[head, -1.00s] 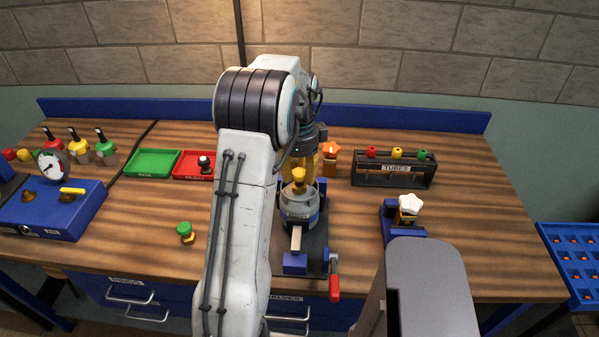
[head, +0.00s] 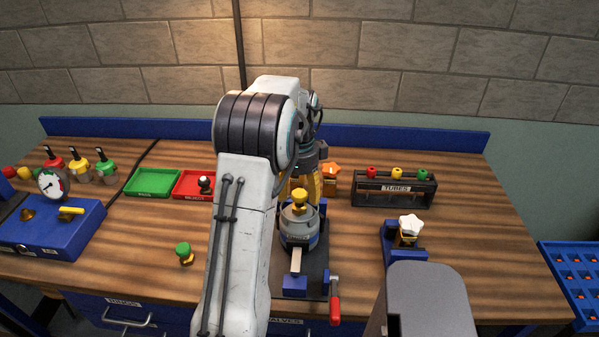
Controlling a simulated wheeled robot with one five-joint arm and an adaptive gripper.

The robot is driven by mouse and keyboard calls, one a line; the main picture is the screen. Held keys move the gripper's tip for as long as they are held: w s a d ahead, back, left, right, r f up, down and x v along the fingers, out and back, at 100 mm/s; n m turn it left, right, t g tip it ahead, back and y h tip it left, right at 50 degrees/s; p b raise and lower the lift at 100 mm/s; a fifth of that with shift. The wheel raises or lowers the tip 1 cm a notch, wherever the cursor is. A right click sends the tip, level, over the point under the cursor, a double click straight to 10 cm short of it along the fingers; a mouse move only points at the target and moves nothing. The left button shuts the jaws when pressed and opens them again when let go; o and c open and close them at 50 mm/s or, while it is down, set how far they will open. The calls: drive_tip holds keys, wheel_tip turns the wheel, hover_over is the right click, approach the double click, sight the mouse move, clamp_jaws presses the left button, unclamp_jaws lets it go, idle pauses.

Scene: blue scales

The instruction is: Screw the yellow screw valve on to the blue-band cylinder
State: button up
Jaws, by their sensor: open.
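The yellow screw valve (head: 299,196) stands upright in the top of the grey cylinder (head: 297,226). How far its stem sits in the neck cannot be told. The cylinder's blue band (head: 312,242) shows partly, low on its side. The cylinder is in a dark vise with blue jaws (head: 295,286) and a red crank handle (head: 335,312). My gripper (head: 314,186) is open, pointing down just behind the valve. My own arm and the valve hide part of its fingers, and I see no contact with the valve.
An orange-topped valve (head: 330,172) stands close behind on the right. A white-topped valve (head: 409,228) sits in a blue holder at right, and a green-topped one (head: 184,252) stands at left. The tubes rack (head: 394,195) and red tray (head: 185,188) are farther back.

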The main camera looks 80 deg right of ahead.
sight(300, 193)
wheel_tip(300, 193, up, 11)
idle(0.5)
